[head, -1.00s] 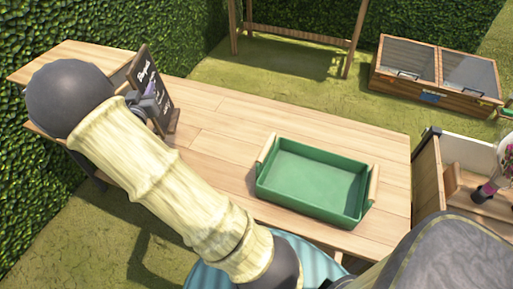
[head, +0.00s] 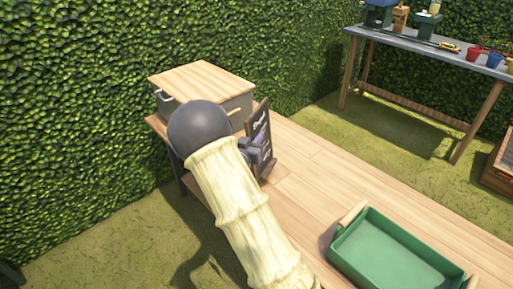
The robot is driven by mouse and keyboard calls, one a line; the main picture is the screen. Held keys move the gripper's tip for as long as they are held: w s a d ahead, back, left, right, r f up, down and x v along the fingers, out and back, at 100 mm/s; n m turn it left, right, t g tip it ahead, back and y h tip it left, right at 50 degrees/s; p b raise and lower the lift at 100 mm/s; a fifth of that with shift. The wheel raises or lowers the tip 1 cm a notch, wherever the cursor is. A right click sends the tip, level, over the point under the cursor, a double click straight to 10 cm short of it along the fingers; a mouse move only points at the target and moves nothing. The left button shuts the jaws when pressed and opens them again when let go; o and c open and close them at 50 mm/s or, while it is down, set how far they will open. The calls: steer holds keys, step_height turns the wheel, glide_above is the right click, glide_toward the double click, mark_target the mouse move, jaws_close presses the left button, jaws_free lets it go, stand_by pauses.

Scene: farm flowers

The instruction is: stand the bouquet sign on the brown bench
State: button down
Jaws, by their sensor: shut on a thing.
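The bouquet sign (head: 262,133), a dark board with light lettering in a wooden frame, stands near upright at the left part of the brown bench (head: 330,185). My gripper (head: 262,153) is shut on the sign at its near left side. My arm covers part of the bench in front, and my wrist hides some of the sign's left side. The sign's foot appears at the bench top, but I cannot tell whether it bears on it.
A grey box with a wooden lid (head: 203,80) sits at the bench's left end, close behind my wrist. A green tray (head: 395,250) stands on the bench to the right. Bare planks lie between sign and tray. A grey-topped table (head: 425,45) with pots stands at the back right.

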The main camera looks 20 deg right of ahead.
steer(key=shift+d+f+b, duration=0.1)
steer(key=shift+f+b, duration=0.3)
steer(key=shift+f, duration=1.65)
steer(key=c, duration=1.5)
jaws_free()
steer(key=shift+r, duration=0.25)
steer(key=v, duration=1.2)
steer(key=shift+p, duration=0.35)
